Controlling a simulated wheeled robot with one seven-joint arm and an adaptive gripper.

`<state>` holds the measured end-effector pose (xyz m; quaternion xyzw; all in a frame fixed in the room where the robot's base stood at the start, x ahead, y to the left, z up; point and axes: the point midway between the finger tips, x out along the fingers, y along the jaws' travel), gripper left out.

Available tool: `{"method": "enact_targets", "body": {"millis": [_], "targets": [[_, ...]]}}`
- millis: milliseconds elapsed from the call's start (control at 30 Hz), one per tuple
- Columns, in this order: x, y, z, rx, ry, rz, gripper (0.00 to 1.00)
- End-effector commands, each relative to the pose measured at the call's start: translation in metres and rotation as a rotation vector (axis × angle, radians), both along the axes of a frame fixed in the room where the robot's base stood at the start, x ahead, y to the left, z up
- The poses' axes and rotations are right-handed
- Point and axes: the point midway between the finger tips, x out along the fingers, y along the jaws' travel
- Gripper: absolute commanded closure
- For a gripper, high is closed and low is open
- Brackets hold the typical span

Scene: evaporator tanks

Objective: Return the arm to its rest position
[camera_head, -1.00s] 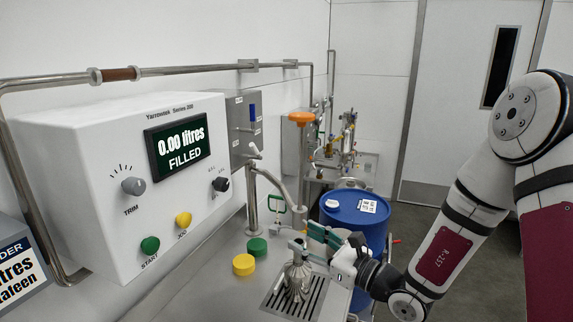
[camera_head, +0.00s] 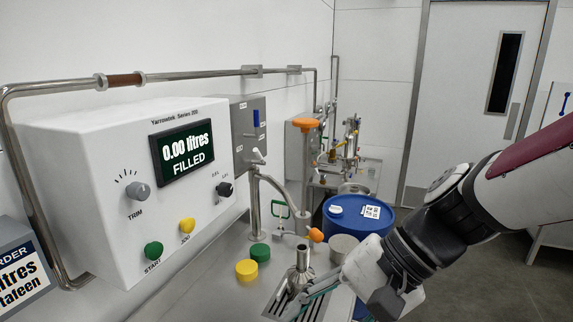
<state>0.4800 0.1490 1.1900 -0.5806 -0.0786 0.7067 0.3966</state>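My arm (camera_head: 450,225) reaches in from the right edge, over the front of the blue drum. My gripper (camera_head: 303,303) is low at the bottom centre, pointing left, with its teal fingers beside a metal flask (camera_head: 300,270) with a narrow neck. The flask stands upright on a slotted drain grate (camera_head: 275,307). The fingers overlap the flask's lower part in the picture. I cannot tell whether they touch it, or whether they are open or shut.
A white control box (camera_head: 130,190) reads "0.00 litres FILLED". A green cap (camera_head: 260,252) and a yellow cap (camera_head: 246,270) lie on the steel bench left of the flask. The blue drum (camera_head: 355,212) stands beyond.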

Motion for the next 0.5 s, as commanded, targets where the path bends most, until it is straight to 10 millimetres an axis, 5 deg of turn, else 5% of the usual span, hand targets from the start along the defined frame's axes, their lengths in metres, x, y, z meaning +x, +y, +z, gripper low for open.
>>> {"method": "enact_targets", "body": {"millis": [500], "targets": [[-0.036, -0.116, 0.036, -0.627, -0.494, 0.253, 0.52]]}}
